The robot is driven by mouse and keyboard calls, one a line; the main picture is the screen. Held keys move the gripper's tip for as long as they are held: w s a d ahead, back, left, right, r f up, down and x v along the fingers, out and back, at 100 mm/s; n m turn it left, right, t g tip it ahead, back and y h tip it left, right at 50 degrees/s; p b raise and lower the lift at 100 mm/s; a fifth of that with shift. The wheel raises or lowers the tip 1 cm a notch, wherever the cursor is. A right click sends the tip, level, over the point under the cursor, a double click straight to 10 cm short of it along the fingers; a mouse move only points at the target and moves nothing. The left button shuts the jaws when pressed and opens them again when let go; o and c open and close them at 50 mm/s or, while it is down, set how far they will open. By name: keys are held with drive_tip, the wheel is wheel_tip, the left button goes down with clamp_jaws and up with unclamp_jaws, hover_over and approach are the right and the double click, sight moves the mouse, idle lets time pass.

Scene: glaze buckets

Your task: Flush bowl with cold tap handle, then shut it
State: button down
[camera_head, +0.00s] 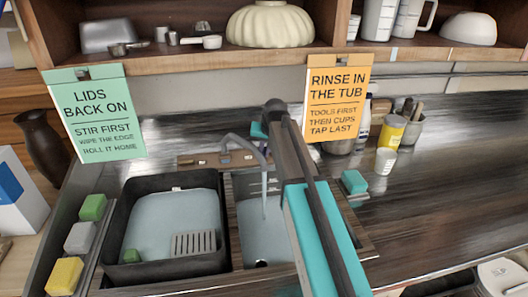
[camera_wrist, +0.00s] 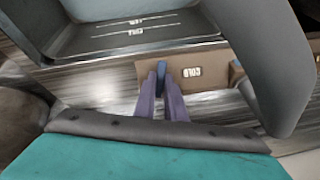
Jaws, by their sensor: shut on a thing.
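The blue cold tap handle (camera_wrist: 161,68) shows in the wrist view beside the COLD label (camera_wrist: 192,72) on a brown board. My gripper (camera_wrist: 162,82) is shut on it, one purple finger on each side. In the head view, my arm hides the fingertips. The grey tap spout (camera_head: 243,145) arches over the right-hand sink bowl (camera_head: 250,230). A thin pale stream (camera_head: 264,203) runs from the spout into the bowl. The dark drain hole (camera_head: 262,264) shows at the bowl's near end. My arm covers the bowl's right side.
A dark tub (camera_head: 120,220) with pale liquid, a grate and a green block stands left of the bowl. Sponges (camera_head: 80,238) line its left. A teal block (camera_head: 354,182), jars (camera_head: 390,133) and an orange sign (camera_head: 337,95) stand right. The right counter is mostly clear.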

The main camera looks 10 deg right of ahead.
idle(0.3)
drive_tip(key=c, duration=1.8)
unclamp_jaws()
drive_tip(key=shift+r, duration=0.15)
drive_tip(key=shift+b+v, duration=1.3)
drive_tip(key=shift+v, duration=5.5)
